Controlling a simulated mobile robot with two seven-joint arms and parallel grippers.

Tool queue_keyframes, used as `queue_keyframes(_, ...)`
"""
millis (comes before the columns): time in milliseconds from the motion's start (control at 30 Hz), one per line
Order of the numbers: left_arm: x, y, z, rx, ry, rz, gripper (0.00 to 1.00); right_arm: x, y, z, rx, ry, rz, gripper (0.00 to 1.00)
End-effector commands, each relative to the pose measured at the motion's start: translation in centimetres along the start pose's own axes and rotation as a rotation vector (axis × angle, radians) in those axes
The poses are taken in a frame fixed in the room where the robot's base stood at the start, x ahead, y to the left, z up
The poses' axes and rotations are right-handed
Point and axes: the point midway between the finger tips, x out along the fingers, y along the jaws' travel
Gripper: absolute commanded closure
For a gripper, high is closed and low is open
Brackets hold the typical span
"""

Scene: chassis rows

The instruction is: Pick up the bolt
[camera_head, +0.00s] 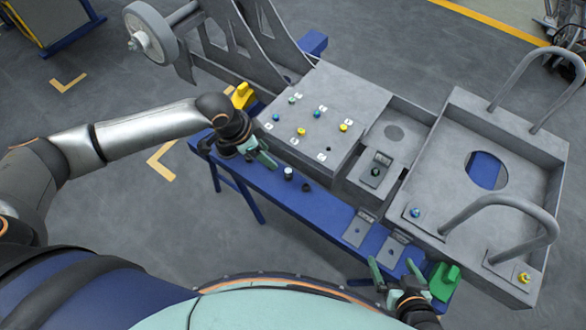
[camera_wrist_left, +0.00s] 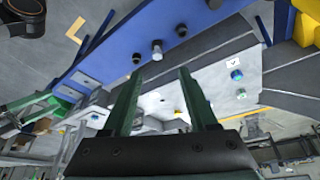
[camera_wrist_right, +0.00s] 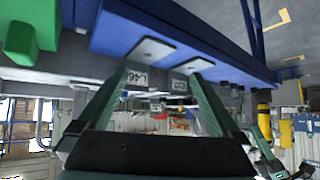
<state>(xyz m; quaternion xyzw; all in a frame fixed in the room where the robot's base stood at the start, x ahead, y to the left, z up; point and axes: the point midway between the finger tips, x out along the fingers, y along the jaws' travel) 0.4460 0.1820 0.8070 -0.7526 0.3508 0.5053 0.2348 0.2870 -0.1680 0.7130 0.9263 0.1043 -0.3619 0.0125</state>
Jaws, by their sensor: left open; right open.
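A small bolt with a pale top (camera_head: 289,173) stands on the blue bench (camera_head: 235,170). A small dark piece (camera_head: 306,187) is beside it. In the left wrist view the pale bolt (camera_wrist_left: 157,50) stands beyond the fingertips, with dark pieces (camera_wrist_left: 137,58) (camera_wrist_left: 181,30) on either side. My left gripper (camera_head: 264,157) is open and empty, left of the bolt and apart from it. Several coloured bolts, such as a yellow one (camera_head: 301,132), sit on the grey chassis panel (camera_head: 330,95). My right gripper (camera_head: 393,272) is open and empty by the bench's right end, near labelled plates (camera_head: 360,228).
A green block (camera_head: 444,281) is beside my right gripper. A yellow block (camera_head: 242,96) is behind my left gripper. The chassis has raised tubular handles (camera_head: 510,203) at the right and a wheel (camera_head: 150,38) at the far left. The bench around the bolt is mostly clear.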

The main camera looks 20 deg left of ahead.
Motion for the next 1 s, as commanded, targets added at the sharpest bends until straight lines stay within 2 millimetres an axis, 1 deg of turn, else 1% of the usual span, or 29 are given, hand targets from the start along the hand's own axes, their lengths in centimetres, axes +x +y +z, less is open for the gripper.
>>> queue_keyframes(33, 1.1, 0.1, 0.0, 0.000, -0.001, 0.003, 0.41, 0.1, 0.0, 0.2, 0.000, 0.000, 0.000, 0.00)
queue_keyframes(100, 2.5, 0.1, 0.0, 0.000, 0.000, 0.002, 0.41, 0.3, 0.0, 0.3, 0.000, 0.000, 0.000, 0.00)
queue_keyframes(233, 4.7, 0.2, -0.1, -0.001, 0.002, 0.002, 0.41, 0.5, 0.0, 0.5, 0.000, 0.000, 0.000, 0.00)
queue_keyframes(300, 5.5, 0.1, -0.1, 0.000, 0.002, 0.001, 0.41, 0.5, 0.0, 0.6, 0.000, -0.001, 0.000, 0.00)
queue_keyframes(467, 6.3, 0.1, -0.2, 0.001, 0.003, 0.000, 0.41, 0.6, 0.0, 0.6, 0.000, -0.001, -0.001, 0.00)
queue_keyframes(533, 7.0, 0.3, -0.4, 0.002, 0.003, 0.001, 0.41, 0.6, 0.0, 0.7, 0.000, -0.001, -0.001, 0.00)
queue_keyframes(700, 9.6, 0.6, -0.9, 0.002, 0.004, -0.001, 0.41, 0.8, 0.0, 0.9, 0.000, -0.001, -0.001, 0.00)
queue_keyframes(800, 10.7, 0.6, -0.8, 0.000, 0.003, -0.001, 0.41, 0.9, 0.0, 1.1, 0.000, -0.001, -0.001, 0.00)
queue_keyframes(900, 11.2, 0.6, -0.8, 0.001, 0.004, -0.001, 0.41, 1.0, 0.0, 1.1, 0.000, -0.001, -0.001, 0.00)
queue_keyframes(1000, 11.3, 0.5, -0.8, 0.001, 0.004, -0.001, 0.41, 1.0, 0.0, 1.1, 0.000, -0.001, -0.001, 0.00)
